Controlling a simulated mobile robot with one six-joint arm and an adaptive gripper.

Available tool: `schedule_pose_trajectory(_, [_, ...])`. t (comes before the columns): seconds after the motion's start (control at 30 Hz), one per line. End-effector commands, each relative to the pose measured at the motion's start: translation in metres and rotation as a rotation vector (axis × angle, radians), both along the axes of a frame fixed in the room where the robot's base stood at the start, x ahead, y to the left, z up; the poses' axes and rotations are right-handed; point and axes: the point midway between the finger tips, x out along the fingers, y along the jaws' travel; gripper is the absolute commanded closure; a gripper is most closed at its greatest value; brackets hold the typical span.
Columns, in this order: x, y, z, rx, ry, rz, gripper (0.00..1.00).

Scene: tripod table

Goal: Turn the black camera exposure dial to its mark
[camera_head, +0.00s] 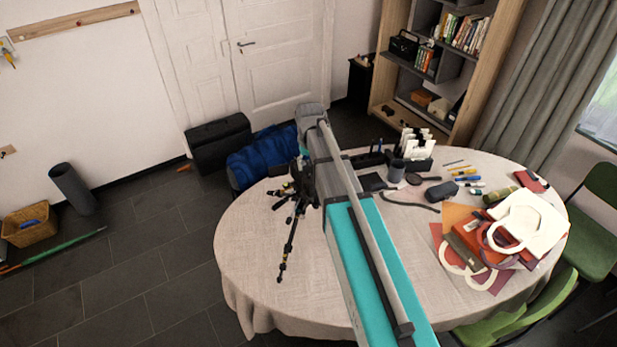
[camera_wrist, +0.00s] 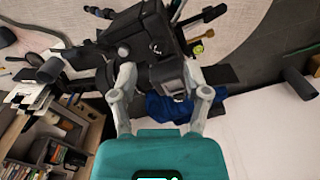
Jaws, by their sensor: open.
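The black camera (camera_wrist: 140,28) is large in the wrist view, right in front of my gripper (camera_wrist: 160,68). My gripper's two grey fingers are spread apart, one on each side of a black protruding part of the camera. I cannot tell whether either finger touches it. Small round controls show on the camera's body, but I cannot tell which is the exposure dial, and no mark can be made out. In the head view the black tripod (camera_head: 292,222) stands on the round table (camera_head: 262,262), left of my arm. My arm hides most of the camera and the gripper there.
Card holders (camera_head: 413,150), a grey cup (camera_head: 397,170) and a cable (camera_head: 408,202) lie right of my arm. Bags (camera_head: 490,240) cover the table's right side. A blue bag (camera_head: 262,155) lies behind the table. The tabletop's front left is clear.

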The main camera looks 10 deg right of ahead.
Motion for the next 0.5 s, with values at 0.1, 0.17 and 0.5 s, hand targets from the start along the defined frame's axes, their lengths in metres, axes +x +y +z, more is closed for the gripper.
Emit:
schedule_pose_trajectory(0.1, [0.0, 0.0, -0.013, 0.0, 0.0, 0.0, 0.39])
schedule_pose_trajectory(0.17, [0.0, 0.0, -0.018, 0.0, 0.0, 0.0, 0.39])
schedule_pose_trajectory(0.5, [0.0, 0.001, -0.035, 0.0, 0.0, 0.0, 0.39])
